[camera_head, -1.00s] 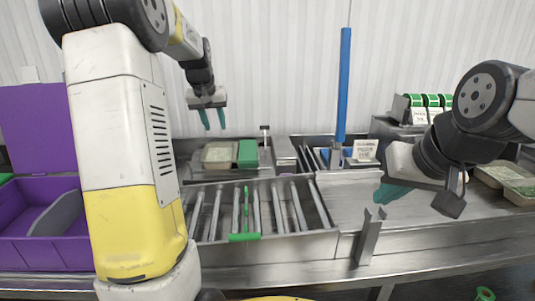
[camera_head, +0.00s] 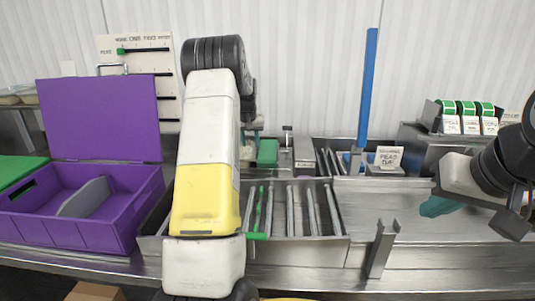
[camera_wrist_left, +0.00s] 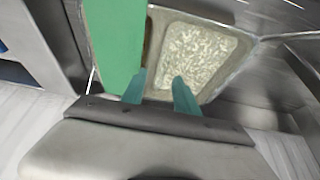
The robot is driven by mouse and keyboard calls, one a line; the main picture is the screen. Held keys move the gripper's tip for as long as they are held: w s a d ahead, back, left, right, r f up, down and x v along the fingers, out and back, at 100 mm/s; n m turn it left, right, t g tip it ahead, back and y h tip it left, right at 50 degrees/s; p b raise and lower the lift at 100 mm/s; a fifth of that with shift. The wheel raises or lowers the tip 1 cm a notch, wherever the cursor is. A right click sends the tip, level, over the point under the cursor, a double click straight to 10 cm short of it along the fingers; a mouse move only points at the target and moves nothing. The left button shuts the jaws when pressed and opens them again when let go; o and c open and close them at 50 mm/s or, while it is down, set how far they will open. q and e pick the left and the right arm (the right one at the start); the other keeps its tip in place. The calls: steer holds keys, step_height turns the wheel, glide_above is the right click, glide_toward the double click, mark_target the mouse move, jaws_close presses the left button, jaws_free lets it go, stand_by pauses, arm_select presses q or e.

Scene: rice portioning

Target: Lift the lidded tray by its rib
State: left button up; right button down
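A tray of pale rice-like grains (camera_wrist_left: 198,60) shows in the left wrist view, with a green panel (camera_wrist_left: 112,42) beside it. I cannot tell whether this panel is the lid or where the rib is. My left gripper (camera_wrist_left: 158,90) is open, its two teal fingers apart and pointing at the tray's near edge beside the panel. Contact cannot be told. In the head view the green piece (camera_head: 267,152) stands in the back row, and my left arm mostly hides the gripper and tray. My right gripper (camera_head: 438,206) hangs over the metal counter at right; its finger gap is unclear.
A purple open bin (camera_head: 115,215) is at left. A metal rack of rods (camera_head: 315,245) with a green-handled tool (camera_head: 257,222) lies in front of the trays. A blue pole (camera_head: 367,90) and a sign (camera_head: 388,157) stand right of them. The counter at right (camera_head: 350,205) is mostly clear.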

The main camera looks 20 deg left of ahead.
arm_select(q)
steer(key=shift+w+f, duration=0.15)
steer(key=shift+f, duration=0.2)
jaws_close()
steer(key=shift+r, duration=0.1)
